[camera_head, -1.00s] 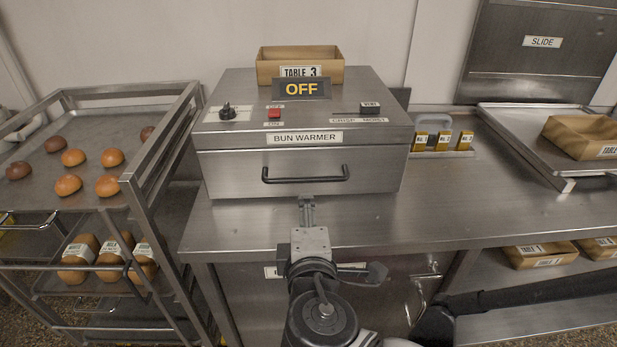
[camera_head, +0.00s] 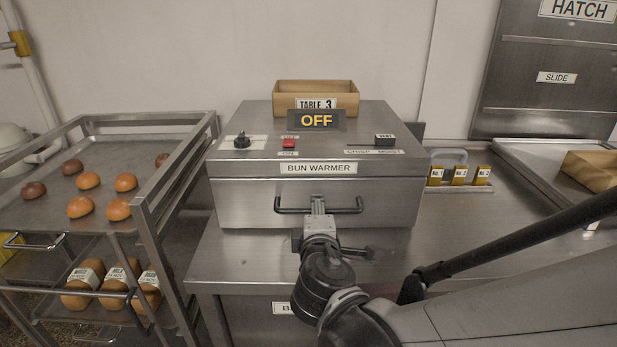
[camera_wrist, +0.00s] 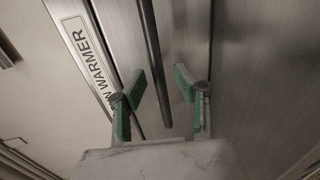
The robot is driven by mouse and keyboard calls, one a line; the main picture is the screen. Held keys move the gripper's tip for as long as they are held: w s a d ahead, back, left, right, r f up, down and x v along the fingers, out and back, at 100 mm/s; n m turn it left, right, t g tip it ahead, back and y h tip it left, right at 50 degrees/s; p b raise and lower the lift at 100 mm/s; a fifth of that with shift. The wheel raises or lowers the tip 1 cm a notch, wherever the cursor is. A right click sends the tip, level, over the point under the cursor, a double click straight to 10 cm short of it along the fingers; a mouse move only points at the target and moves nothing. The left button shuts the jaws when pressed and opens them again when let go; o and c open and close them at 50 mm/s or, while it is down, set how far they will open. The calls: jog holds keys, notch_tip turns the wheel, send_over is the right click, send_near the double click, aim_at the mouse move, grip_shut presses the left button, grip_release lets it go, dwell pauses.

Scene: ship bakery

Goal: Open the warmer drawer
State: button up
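The steel bun warmer (camera_head: 235,165) stands on the counter, and its drawer (camera_head: 245,207) looks shut, its front under the warmer's label. The dark bar handle (camera_head: 290,210) runs across the drawer front. My gripper (camera_head: 318,203) is at the middle of this handle. In the wrist view, my gripper (camera_wrist: 161,82) is open, with its two green-padded fingers on either side of the handle bar (camera_wrist: 151,45). Gaps show between the bar and both pads. The warmer's sign (camera_head: 316,120) reads OFF.
A box (camera_head: 317,88) labelled Table 3 sits on top of the warmer. A rack (camera_head: 150,215) with trays of buns stands close on the left. Steel counter (camera_head: 245,262) lies bare before the warmer.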

jog(key=shift+w, duration=0.15)
grip_shut()
dwell(0.5)
